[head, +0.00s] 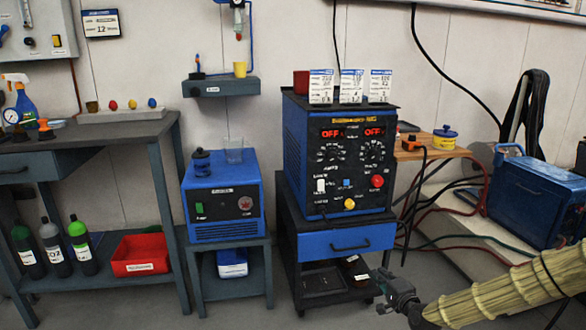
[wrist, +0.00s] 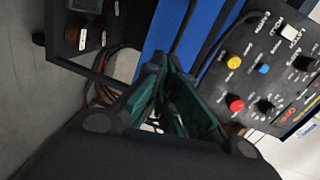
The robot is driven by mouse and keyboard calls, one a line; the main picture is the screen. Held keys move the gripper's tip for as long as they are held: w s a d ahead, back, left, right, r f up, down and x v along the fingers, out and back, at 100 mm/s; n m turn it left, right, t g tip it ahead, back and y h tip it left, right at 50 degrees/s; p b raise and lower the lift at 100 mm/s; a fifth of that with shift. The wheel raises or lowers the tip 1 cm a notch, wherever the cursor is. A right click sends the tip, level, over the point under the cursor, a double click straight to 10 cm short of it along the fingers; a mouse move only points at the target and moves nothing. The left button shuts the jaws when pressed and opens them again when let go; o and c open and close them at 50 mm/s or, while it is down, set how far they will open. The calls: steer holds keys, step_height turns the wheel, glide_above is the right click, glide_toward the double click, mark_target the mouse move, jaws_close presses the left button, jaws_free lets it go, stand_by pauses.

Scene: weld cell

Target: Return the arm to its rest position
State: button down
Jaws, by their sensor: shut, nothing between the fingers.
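My gripper (head: 382,292) is at the lower right of the head view, low in front of the welder cart (head: 333,238). My arm reaches in from the right edge under a pale, ribbed cover. In the wrist view, the gripper's dark green fingers (wrist: 166,76) are shut with nothing held. The blue welding machine (head: 297,150) sits on the cart, its two red displays reading OFF. Its knob panel (wrist: 262,75) appears tilted at the right of the wrist view. The fingers look apart from the machine and the cart.
A small wooden side table (head: 430,150) and a blue case (head: 530,195) stand to the right, with red and dark cables (head: 452,205) hanging near my arm. A blue chiller unit (head: 222,200) stands left of the cart. The floor in front of it looks clear.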

steer(key=s+a+f+n+g, duration=0.35)
steer(key=s+a+f, duration=0.5)
steer(key=s, duration=0.35)
steer(key=s+a+f+n+g, duration=0.3)
steer(key=s+a+f+g, duration=0.3)
steer(key=s+f, duration=0.5)
steer(key=s+d+f+n+g+h, duration=0.2)
steer(key=s+d+n+g, duration=0.15)
steer(key=s, duration=1.25)
steer(key=s+d+f+n+g+h, duration=0.2)
steer(key=s+n+g, duration=0.15)
steer(key=s, duration=1.15)
step_height(320, 180, up, 37)
steer(key=p, duration=3.6)
steer(key=shift+s+d+f+t, duration=0.15)
steer(key=shift+s+t, duration=0.2)
steer(key=shift+s, duration=0.05)
